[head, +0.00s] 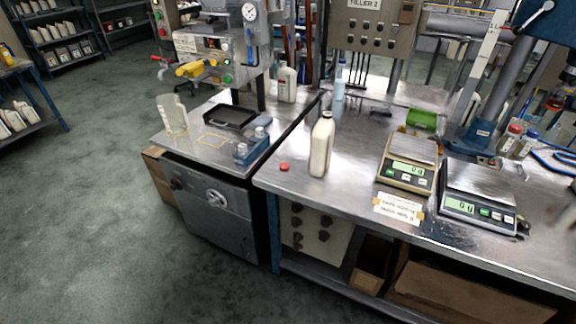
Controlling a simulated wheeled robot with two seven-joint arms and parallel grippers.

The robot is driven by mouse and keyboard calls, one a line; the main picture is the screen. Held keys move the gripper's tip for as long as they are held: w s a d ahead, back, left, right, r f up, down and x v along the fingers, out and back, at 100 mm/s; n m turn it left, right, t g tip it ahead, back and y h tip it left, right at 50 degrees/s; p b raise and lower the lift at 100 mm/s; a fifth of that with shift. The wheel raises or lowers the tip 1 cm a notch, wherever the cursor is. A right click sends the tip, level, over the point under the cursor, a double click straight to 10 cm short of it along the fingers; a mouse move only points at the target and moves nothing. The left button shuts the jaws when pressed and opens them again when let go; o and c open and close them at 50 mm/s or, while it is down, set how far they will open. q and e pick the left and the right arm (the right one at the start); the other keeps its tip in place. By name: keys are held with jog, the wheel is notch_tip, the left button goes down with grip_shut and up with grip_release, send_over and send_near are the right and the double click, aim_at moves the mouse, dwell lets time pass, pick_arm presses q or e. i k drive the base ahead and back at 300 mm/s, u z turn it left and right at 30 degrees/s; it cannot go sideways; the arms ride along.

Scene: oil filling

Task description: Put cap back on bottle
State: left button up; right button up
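A white, tall bottle (321,148) stands upright on the steel bench, left of the scales. Its neck is at the top; the opening is too small to make out. A small red cap (284,167) lies on the bench to the left of the bottle and nearer the front edge, apart from it. Neither of my grippers is in the head view.
Two scales, a beige one (408,161) and a grey one (478,196), stand right of the bottle. Another white bottle (287,84) stands behind. Bench around the cap is clear.

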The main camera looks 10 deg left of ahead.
aim_at(322, 136)
jog(key=z, duration=0.05)
jog(key=k, duration=1.25)
jog(key=z, duration=0.3)
jog(key=i, duration=0.25)
jog(key=z, duration=0.9)
jog(key=i, duration=1.5)
jog(key=u, duration=0.95)
jog(key=i, duration=0.55)
jog(key=u, duration=0.65)
